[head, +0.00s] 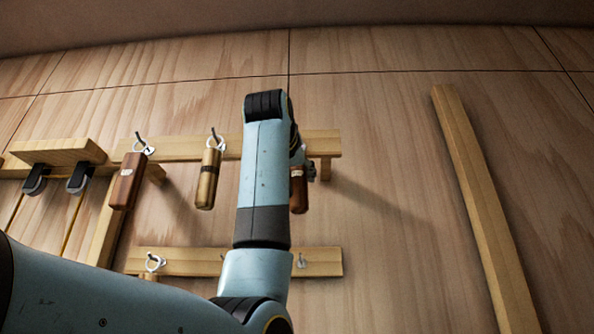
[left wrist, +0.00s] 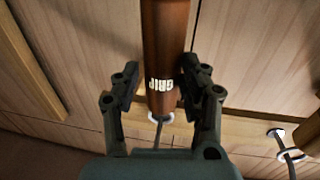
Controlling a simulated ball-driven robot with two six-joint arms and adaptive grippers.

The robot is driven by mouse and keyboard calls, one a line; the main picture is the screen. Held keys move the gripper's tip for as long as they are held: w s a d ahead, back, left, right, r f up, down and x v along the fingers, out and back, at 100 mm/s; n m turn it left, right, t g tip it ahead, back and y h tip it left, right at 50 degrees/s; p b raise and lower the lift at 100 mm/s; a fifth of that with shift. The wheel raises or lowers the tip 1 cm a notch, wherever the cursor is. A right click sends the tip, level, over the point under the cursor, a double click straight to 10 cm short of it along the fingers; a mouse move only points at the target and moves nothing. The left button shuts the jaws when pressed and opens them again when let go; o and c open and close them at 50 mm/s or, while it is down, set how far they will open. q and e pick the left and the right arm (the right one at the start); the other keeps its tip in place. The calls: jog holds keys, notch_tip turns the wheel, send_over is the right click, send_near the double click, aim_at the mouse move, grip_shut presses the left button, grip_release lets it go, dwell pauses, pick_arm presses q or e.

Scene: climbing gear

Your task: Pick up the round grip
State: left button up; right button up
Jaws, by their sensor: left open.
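A reddish-brown round grip (left wrist: 165,40) with white "GRIP" lettering hangs by a cord through a white ring on a hook. In the left wrist view it runs between the two dark fingers of my left gripper (left wrist: 161,88). The fingers are open, one on each side, with a visible gap at the left; the right finger is very close to it. In the head view my left arm hides most of this grip (head: 299,192) and much of the left gripper (head: 304,165). My right gripper is not in view.
A squarish brown grip (head: 127,182) and a tan grip (head: 208,178) hang on the upper wooden rail (head: 180,148) to the left. A lower rail (head: 320,262) has hooks. Pulleys with ropes hang at far left. A slanted wooden beam (head: 480,200) stands right, with bare wall between.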

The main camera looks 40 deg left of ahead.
aim_at(298, 178)
pick_arm(q)
jog(key=p+x, duration=0.1)
jog(key=x, duration=0.3)
jog(key=shift+r+p, duration=0.1)
jog(key=shift+p, duration=0.25)
jog(key=shift+w+a, duration=0.1)
jog(key=shift+c, duration=0.9)
grip_shut()
